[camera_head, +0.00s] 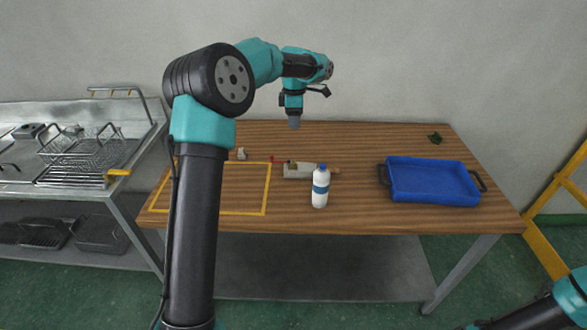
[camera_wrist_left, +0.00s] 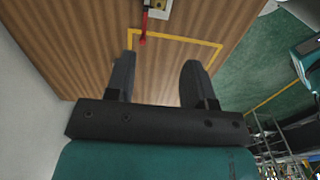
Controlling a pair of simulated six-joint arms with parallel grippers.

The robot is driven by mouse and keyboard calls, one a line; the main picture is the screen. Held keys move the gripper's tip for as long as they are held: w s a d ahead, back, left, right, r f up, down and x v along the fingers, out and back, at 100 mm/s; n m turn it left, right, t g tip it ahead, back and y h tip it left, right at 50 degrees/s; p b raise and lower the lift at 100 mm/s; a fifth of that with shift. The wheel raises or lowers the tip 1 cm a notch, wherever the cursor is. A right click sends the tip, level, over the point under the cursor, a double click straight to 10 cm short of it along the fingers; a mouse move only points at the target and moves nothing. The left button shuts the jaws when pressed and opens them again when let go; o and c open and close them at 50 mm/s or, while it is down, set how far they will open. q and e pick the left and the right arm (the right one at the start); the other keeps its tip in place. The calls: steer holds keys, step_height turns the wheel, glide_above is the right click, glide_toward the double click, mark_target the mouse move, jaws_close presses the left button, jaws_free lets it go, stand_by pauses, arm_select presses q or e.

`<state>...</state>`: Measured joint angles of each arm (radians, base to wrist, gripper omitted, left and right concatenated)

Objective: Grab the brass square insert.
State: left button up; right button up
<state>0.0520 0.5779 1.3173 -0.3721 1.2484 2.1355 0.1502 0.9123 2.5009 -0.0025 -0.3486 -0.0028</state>
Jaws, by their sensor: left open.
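My left gripper (camera_head: 294,124) hangs above the back part of the wooden table, pointing down. In the left wrist view its two dark fingers (camera_wrist_left: 158,78) are spread apart with nothing between them. A pale grey block (camera_head: 299,171) lies on the table behind the white bottle. It also shows, cut off, at the top edge of the left wrist view (camera_wrist_left: 160,12), with a small brass-coloured patch on it. I cannot tell whether that patch is the brass square insert. A red-ended tool (camera_wrist_left: 143,28) lies beside the block. My right gripper is out of view.
A white bottle with a blue cap (camera_head: 320,188) stands in front of the block. A blue tray (camera_head: 433,198) sits at the right. A yellow outlined rectangle (camera_head: 267,190) marks the table's left part, mostly bare. A small pale object (camera_head: 241,154) lies near its back edge.

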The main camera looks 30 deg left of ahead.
arm_select(q)
steer(key=shift+f, duration=0.15)
glide_above(293, 162)
steer(key=f, duration=1.2)
steer(key=shift+d, duration=0.2)
steer(key=shift+w, duration=0.1)
steer(key=shift+f, duration=0.1)
steer(key=shift+a+f, duration=0.2)
steer(key=shift+f, duration=2.35)
steer(key=shift+c, duration=0.4)
jaws_close()
